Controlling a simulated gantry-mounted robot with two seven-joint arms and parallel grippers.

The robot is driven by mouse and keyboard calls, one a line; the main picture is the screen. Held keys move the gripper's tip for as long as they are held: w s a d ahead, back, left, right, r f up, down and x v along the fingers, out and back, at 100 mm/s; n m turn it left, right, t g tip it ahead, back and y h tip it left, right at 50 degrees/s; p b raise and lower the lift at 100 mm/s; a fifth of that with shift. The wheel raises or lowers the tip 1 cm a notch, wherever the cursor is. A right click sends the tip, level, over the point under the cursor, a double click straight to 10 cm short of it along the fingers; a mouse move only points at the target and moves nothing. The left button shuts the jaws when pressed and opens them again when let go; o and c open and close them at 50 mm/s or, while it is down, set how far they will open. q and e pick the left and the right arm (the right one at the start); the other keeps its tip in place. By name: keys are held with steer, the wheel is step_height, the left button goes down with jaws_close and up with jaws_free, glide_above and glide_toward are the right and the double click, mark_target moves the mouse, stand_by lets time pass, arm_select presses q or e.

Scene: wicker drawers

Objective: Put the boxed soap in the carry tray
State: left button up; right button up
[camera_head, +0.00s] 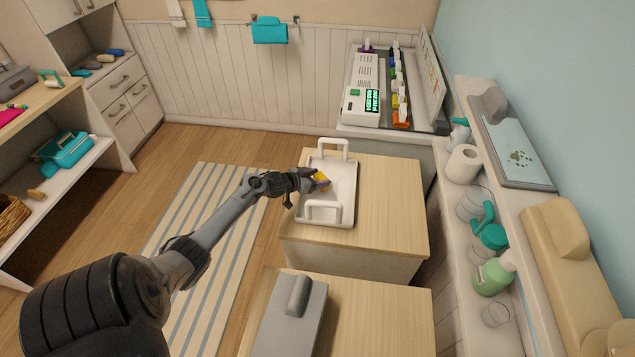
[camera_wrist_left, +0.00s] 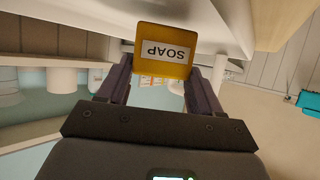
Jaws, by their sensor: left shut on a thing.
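The boxed soap (camera_wrist_left: 164,50) is a small yellow-orange box with a white label reading SOAP. My left gripper (camera_wrist_left: 158,82) is shut on it, one finger on each side, in the left wrist view. In the head view the boxed soap (camera_head: 321,180) shows at the tip of my left gripper (camera_head: 314,181), over the carry tray. The carry tray (camera_head: 342,206) is white with a raised handle at each end and stands on a wooden-topped cabinet. I cannot tell whether the soap touches the tray floor. My right gripper is not in view.
The wooden top (camera_head: 390,205) is clear to the right of the tray. A grey case (camera_head: 288,318) lies on the nearer wooden top. A shelf at the right holds a paper roll (camera_head: 462,163), a green bottle (camera_head: 492,277) and glass jars. A white machine (camera_head: 363,92) stands behind.

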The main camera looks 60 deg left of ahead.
arm_select(q)
steer(key=shift+f, duration=0.7)
steer(key=shift+f, duration=0.1)
steer(key=o, duration=1.3)
steer(key=p+v, duration=0.2)
steer(key=v, duration=1)
steer(key=shift+p, duration=0.4)
